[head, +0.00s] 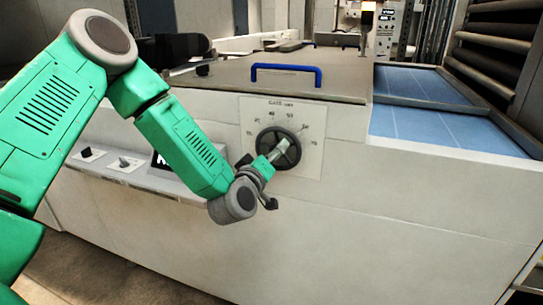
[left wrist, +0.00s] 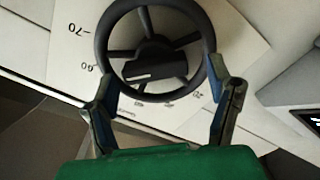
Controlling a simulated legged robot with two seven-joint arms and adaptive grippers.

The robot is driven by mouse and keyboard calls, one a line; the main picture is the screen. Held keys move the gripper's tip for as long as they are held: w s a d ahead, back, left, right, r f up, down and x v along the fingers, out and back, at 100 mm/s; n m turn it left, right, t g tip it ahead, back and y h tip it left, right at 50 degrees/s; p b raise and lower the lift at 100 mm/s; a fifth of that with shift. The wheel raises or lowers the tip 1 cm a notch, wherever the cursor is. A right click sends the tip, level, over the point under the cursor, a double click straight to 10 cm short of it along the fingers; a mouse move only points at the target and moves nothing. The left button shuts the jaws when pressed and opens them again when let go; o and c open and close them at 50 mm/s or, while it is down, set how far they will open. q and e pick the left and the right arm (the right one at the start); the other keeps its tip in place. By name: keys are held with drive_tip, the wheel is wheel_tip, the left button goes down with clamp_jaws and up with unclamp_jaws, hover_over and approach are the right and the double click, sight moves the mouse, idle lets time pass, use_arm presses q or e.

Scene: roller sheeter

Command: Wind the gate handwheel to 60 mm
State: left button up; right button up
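The gate handwheel (head: 290,157) is a dark spoked wheel on a white dial plate (head: 314,172) marked "GATE" on the machine's front. In the left wrist view the handwheel (left wrist: 113,24) fills the top middle, with 70 and 60 printed to its left. A pale line shows on its dark hub; I cannot tell its exact reading. My left gripper (head: 267,163) is at the wheel's face. In the left wrist view its fingers (left wrist: 160,82) are spread wide on either side of the rim; I cannot tell whether they press on it. My right gripper is out of view.
A blue handle (head: 287,70) sits on the cover above the dial. A ledge with small knobs (head: 124,163) and a dark display lies left, partly behind my left arm. Blue panels (head: 440,130) are at the right. The front panel below the dial is clear.

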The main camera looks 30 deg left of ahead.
use_arm(q)
drive_tip(key=shift+s, duration=0.1)
drive_tip(key=v, duration=1.1)
drive_tip(key=shift+s, duration=0.35)
drive_tip(key=shift+f, duration=0.1)
